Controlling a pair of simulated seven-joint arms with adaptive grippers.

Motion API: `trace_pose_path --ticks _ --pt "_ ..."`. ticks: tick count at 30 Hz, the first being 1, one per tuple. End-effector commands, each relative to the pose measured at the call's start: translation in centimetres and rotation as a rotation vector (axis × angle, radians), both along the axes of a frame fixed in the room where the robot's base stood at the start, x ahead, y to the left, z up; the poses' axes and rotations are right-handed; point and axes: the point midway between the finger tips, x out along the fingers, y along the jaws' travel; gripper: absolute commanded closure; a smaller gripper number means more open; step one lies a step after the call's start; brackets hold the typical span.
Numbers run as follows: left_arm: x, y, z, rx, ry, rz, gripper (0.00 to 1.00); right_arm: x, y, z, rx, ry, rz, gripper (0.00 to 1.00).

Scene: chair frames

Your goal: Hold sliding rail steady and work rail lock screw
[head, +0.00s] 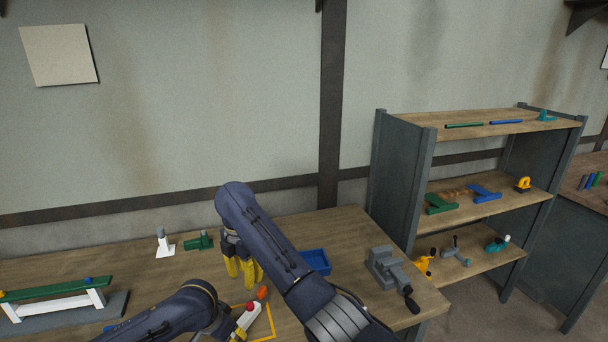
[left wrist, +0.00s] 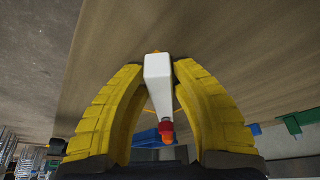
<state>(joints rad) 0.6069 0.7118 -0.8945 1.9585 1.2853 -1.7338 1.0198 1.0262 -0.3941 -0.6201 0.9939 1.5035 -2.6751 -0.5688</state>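A white bar (head: 248,317), which looks like the sliding rail, stands in the yellow-outlined area at the table's front. A red knob (head: 250,306), perhaps the lock screw, and an orange piece (head: 262,293) sit at its far end. In the left wrist view the white bar (left wrist: 158,82) lies between my left gripper's yellow fingers (left wrist: 158,66), whose tips appear to touch both its sides; the red knob (left wrist: 166,127) shows below. In the head view the left fingers are mostly hidden. My right gripper (head: 244,270) points down just behind the knobs, its fingers apart and empty.
A blue tray (head: 315,261) and a grey vise (head: 388,268) are to the right of my right arm. A green clamp-like part (head: 200,241) and a white stand (head: 163,245) are behind. A green-topped white frame (head: 55,294) is at left. Shelves (head: 480,195) stand at right.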

Motion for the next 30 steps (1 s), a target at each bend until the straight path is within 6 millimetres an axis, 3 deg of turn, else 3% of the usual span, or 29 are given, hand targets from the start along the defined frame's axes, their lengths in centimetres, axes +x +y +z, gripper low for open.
trace_pose_path --ticks 5,16,30 --pt "0.0 0.0 0.0 0.000 0.000 0.000 0.54 0.0 0.0 0.0 0.000 0.000 0.000 0.67" --pt "-0.1 0.1 0.7 -0.001 -0.003 -0.002 0.54 0.0 0.0 0.0 0.000 0.000 0.000 0.67" --pt "-2.4 1.2 7.9 0.000 -0.005 -0.002 0.54 0.0 0.0 0.0 0.000 0.000 0.000 0.67"
